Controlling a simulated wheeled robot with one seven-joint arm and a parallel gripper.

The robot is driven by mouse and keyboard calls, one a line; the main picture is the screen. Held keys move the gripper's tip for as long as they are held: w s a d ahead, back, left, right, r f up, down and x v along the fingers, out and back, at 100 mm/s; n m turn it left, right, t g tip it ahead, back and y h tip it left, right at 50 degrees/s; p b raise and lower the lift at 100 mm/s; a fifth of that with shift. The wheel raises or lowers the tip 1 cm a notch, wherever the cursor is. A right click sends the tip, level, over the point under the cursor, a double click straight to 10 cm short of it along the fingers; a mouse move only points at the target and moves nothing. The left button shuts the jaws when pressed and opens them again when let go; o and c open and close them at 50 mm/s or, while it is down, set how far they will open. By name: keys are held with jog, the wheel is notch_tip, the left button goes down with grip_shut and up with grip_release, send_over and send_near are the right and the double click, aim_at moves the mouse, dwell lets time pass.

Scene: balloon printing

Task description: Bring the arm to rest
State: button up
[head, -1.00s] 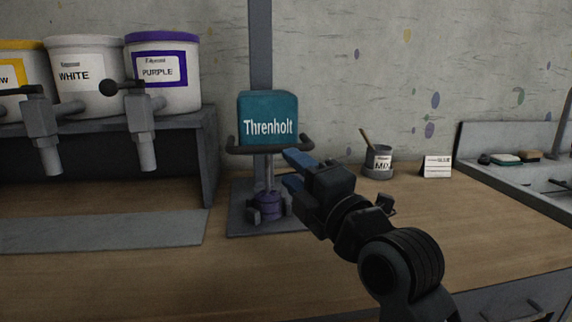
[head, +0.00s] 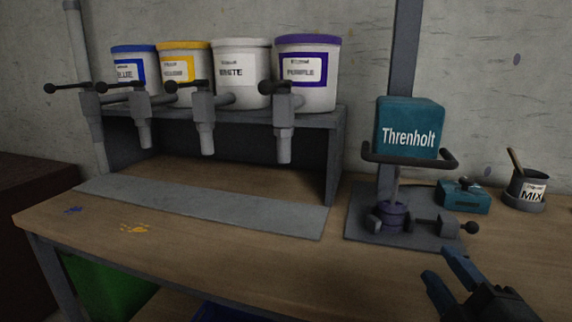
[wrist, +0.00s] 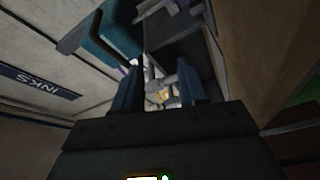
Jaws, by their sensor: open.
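My gripper (head: 445,272) is at the lower right of the head view, in front of the teal Threnholt press (head: 408,128). Its two blue fingers are apart with nothing seen between them. It is clear of the press. In the wrist view the fingers (wrist: 158,92) frame a gap, with grey and purplish parts and a small bright yellow patch beyond. The rest of my arm is mostly outside the head view.
A shelf (head: 335,165) holds paint buckets, including white (head: 240,75) and purple (head: 307,75), with taps in front. A grey mat (head: 210,205) lies below. A teal device (head: 463,197) and a MIX pot (head: 527,188) stand right of the press.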

jog(key=s+f+m+g+p, duration=0.1)
jog(key=s+f+m, duration=0.3)
jog(key=s, duration=0.5)
jog(key=s+f+m+g+p, duration=0.15)
jog(key=s+f+m, duration=0.25)
jog(key=s, duration=0.4)
jog(key=s+a+r+m+g+p, duration=0.1)
jog(key=s+m, duration=0.5)
jog(key=s, duration=1.2)
jog(key=shift+s+r+m+h+p, duration=0.15)
jog(key=shift+r+m+h+p, duration=0.25)
jog(key=shift+p, duration=0.7)
jog(key=shift+g, duration=0.25)
